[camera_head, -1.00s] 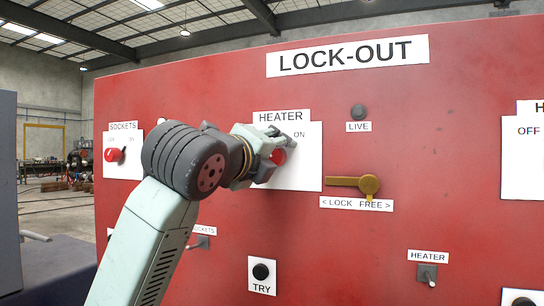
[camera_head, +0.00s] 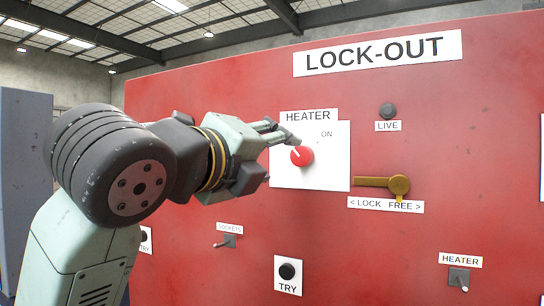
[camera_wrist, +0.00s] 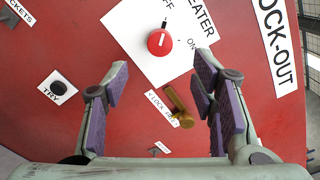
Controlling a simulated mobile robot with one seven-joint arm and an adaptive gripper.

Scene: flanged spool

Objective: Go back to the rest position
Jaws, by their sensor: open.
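My gripper (camera_head: 280,133) is left of the red HEATER knob (camera_head: 301,156) in the head view, apart from it. In the wrist view, my gripper (camera_wrist: 162,85) has its two padded fingers wide apart with nothing between them. The knob also shows in the wrist view (camera_wrist: 160,42), beyond the fingertips, on its white plate (camera_wrist: 135,25). The knob's white mark points up toward the left in the head view, away from the word ON. In the wrist view the mark points toward the OFF lettering, which is partly cut off.
The red panel (camera_head: 480,120) fills most of the head view. It bears a brass lock lever (camera_head: 397,185), a dark LIVE lamp (camera_head: 388,111), a black TRY button (camera_head: 287,271), a SOCKETS switch (camera_head: 228,241) and a HEATER switch (camera_head: 459,280). A grey-blue cabinet (camera_head: 27,160) stands at the left.

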